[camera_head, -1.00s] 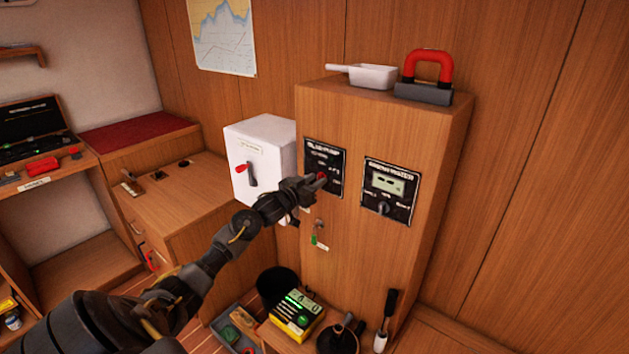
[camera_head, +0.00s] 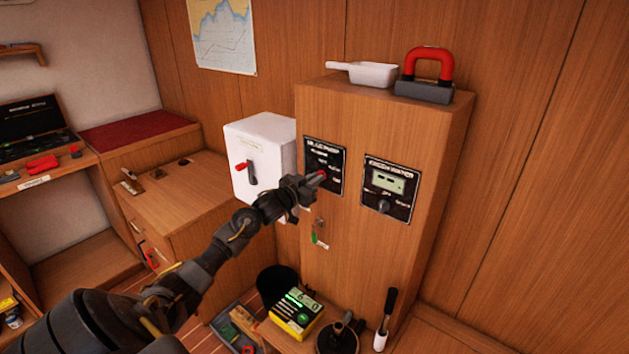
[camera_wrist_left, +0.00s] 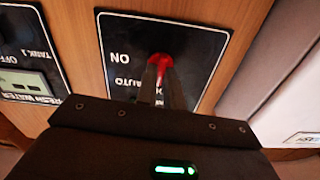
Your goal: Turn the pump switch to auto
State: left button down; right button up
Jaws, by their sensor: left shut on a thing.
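The pump panel (camera_head: 325,160) is a black plate on the upper left of the wooden cabinet's front. It also shows in the left wrist view (camera_wrist_left: 195,40), upside down, with the words ON and AUTO readable. The red pump switch (camera_wrist_left: 160,60) sits between the fingertips of my left gripper (camera_wrist_left: 160,80), which is shut on it. In the head view my left gripper (camera_head: 318,178) reaches the panel from the left and hides much of the switch. Which mark the switch points to is hidden. My right gripper is not in view.
The fresh water panel (camera_head: 389,190) with a knob is just right of it. A white box (camera_head: 262,160) with a red-handled switch stands close on the left. A white scoop (camera_head: 368,74) and a red-handled block (camera_head: 427,78) lie on top. A key with a green tag (camera_head: 318,235) hangs below.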

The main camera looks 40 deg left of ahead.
pick_arm(q)
jog(key=shift+d+m+b, duration=0.1)
jog(key=shift+m+b, duration=0.85)
jog(key=shift+m, duration=2.85)
jog(key=c, duration=1.5)
grip_release()
jog(key=shift+s+d+b, duration=0.15)
jog(key=shift+s+b, duration=0.9)
jog(key=shift+s, duration=4.35)
